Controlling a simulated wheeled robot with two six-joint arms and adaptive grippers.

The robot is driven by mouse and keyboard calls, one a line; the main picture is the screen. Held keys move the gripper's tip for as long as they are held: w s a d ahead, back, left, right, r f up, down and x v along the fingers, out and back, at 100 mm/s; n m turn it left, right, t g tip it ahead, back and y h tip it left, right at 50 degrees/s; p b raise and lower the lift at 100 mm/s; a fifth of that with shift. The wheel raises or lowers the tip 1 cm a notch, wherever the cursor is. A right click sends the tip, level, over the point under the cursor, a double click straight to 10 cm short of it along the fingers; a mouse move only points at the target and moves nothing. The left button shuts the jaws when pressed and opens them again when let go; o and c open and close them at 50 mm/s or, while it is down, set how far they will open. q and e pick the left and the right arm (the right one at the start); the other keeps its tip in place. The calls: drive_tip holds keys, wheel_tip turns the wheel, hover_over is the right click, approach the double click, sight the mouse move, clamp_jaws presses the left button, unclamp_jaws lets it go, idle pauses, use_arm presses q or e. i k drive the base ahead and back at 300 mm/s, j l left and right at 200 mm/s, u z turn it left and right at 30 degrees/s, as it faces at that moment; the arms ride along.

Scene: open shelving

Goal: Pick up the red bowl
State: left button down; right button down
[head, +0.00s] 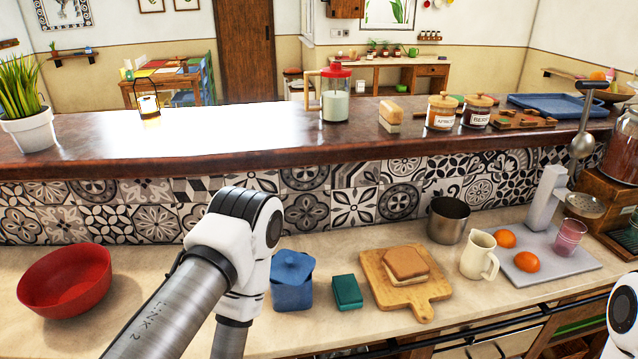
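The red bowl (66,281) stands upright on the counter at the far left of the head view. It looks empty. My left arm rises in front of the counter to the right of the bowl, with a clear strip of counter between the bowl's rim and the arm. My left gripper is out of view. Only a piece of my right arm shows at the lower right edge, and my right gripper is out of view too.
A blue lidded pot (292,284), a green box (347,292) and a wooden board (424,305) with a sandwich stand right of my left arm. A jug (478,256) and a grey tray (582,266) with oranges are further right. A raised ledge (200,150) runs behind.

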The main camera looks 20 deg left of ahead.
sight(69, 281)
drive_tip(key=u, duration=2.1)
